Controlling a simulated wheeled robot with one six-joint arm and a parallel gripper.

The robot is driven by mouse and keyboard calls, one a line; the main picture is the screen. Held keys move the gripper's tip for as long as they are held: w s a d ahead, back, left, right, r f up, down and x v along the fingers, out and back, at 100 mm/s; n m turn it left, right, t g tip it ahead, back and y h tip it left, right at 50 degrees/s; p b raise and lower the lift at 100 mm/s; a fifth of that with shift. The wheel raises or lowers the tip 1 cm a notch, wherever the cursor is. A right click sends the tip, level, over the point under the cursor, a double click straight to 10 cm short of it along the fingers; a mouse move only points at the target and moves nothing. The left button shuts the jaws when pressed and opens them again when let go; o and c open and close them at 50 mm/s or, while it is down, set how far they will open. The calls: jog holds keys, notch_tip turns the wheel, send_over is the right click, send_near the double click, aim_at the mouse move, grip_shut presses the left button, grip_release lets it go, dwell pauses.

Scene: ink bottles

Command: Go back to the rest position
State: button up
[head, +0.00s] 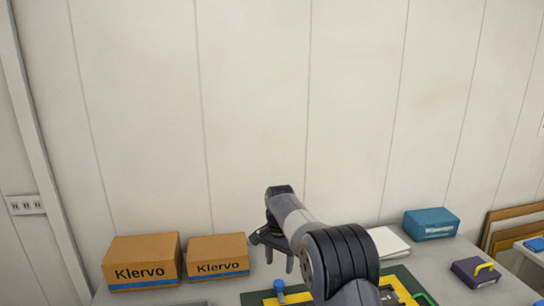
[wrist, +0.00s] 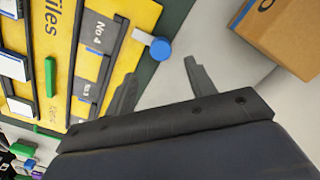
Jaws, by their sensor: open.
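My gripper (head: 272,250) is raised above the back part of the table, near the yellow board, in the head view. In the wrist view its two fingers (wrist: 160,86) stand apart with nothing between them. A blue-capped item (wrist: 160,48) stands at the edge of the yellow board (wrist: 122,62), beyond the fingers and apart from them. The same blue item shows in the head view (head: 279,286), below my gripper. My arm hides much of the board in the head view.
Two cardboard boxes, a larger one (head: 141,260) and a smaller one (head: 218,256), stand at the back left. The air above is clear.

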aim_at(279, 283)
notch_tip(279, 283, down, 8)
jog(key=shift+f+p, duration=0.25)
jog(key=shift+p, duration=0.15)
jog(key=shift+r+n, duration=0.2)
jog(key=shift+n, duration=0.6)
jog(key=n, duration=0.7)
jog(key=shift+p, duration=0.35)
jog(key=n+p, duration=0.1)
jog(key=n, duration=0.3)
jog(key=shift+n, duration=0.4)
jog(key=n+p, duration=0.1)
jog(key=n, duration=0.3)
jog(key=shift+w+r+n, duration=0.1)
jog(key=shift+r+n, duration=0.2)
jog(key=shift+n, duration=0.1)
jog(key=shift+r, duration=1.05)
